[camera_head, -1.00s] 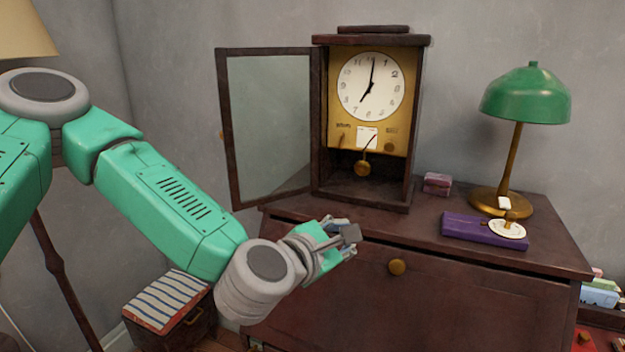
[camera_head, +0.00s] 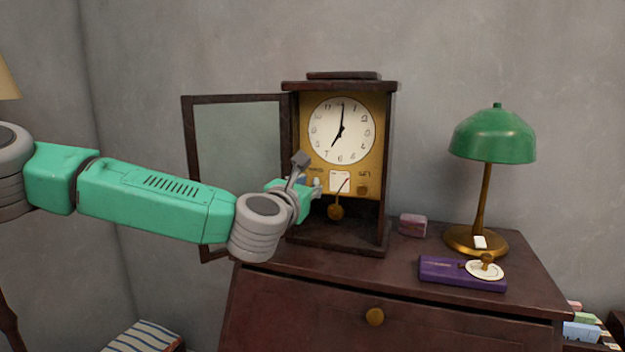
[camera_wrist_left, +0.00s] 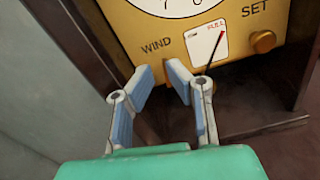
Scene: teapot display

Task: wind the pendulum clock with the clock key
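The pendulum clock (camera_head: 341,131) stands on the desk with its glass door (camera_head: 236,150) swung open to the left. Its brass panel has a gauge with a red-tipped needle (camera_wrist_left: 207,48), the word WIND at left and a SET knob (camera_wrist_left: 263,41) at right. The pendulum bob (camera_head: 336,212) hangs below. My left gripper (camera_head: 317,186) is at the panel's lower left, by WIND. In the left wrist view its fingers (camera_wrist_left: 162,75) are apart, with a narrow gap at the tips. I cannot make out a clock key there; the fingers hide part of the panel. My right gripper is out of view.
The clock's side walls and open door flank my gripper.

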